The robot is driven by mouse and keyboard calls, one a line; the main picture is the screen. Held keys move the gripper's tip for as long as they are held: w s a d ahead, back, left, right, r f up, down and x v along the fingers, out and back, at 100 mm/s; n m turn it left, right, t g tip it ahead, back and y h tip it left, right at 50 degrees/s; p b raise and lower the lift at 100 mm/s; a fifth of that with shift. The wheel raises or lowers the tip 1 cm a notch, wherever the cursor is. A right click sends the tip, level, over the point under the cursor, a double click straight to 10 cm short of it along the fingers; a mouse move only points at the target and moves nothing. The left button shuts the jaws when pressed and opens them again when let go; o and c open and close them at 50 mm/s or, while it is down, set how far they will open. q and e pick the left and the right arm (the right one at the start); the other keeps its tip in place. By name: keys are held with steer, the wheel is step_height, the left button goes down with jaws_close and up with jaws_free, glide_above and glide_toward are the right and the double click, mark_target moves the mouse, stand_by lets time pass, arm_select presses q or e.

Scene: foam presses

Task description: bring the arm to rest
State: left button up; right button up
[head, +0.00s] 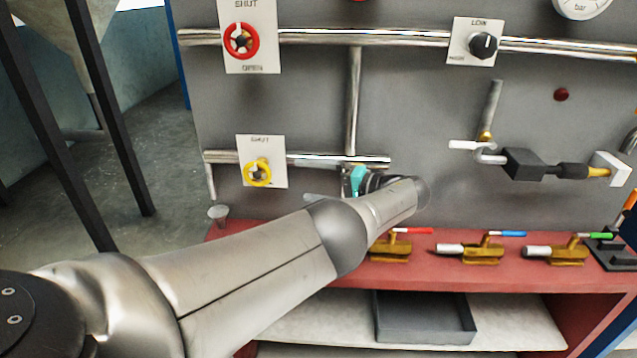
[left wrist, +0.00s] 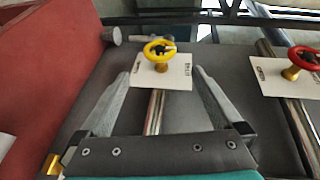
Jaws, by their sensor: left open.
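My left arm (head: 250,265) reaches in from the lower left across the front of the panel. My left gripper (head: 340,190) is mostly hidden behind its own wrist in the head view; a teal part and a bit of finger show. In the left wrist view the gripper (left wrist: 162,74) is open, its two fingers wide apart with nothing held between them. The yellow handwheel (left wrist: 160,50) on its white plate lies beyond the fingertips, apart from them. In the head view the yellow handwheel (head: 257,173) is left of the gripper. My right gripper is not in view.
The grey panel (head: 410,110) carries chrome pipes, a red handwheel (head: 241,41) and a black knob (head: 483,44). Several brass valves with coloured levers sit on the red bench (head: 425,262) below. A grey tray (head: 425,317) is on the shelf. Open floor (head: 165,185) lies left.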

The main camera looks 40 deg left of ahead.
arm_select(q)
steer(key=s+d+f+m+t+h, duration=0.2)
steer(key=s+d+f+h, duration=0.35)
steer(key=d+f, duration=0.5)
steer(key=s+d+f+m+t+h, duration=0.3)
steer(key=s+d+f, duration=0.35)
steer(key=f, duration=0.75)
steer(key=s+d+h, duration=0.5)
steer(key=s+h, duration=0.1)
steer(key=s, duration=0.4)
steer(key=s+r+t+h, duration=0.1)
steer(key=s+r+h, duration=0.1)
steer(key=s+r, duration=0.6)
steer(key=s+f+g, duration=0.1)
steer(key=s+f, duration=0.2)
steer(key=f, duration=2.1)
steer(key=s+a+f+g, duration=0.1)
steer(key=s+a+f, duration=0.2)
steer(key=s+f, duration=0.9)
steer(key=s, duration=0.3)
steer(key=shift+f, duration=0.15)
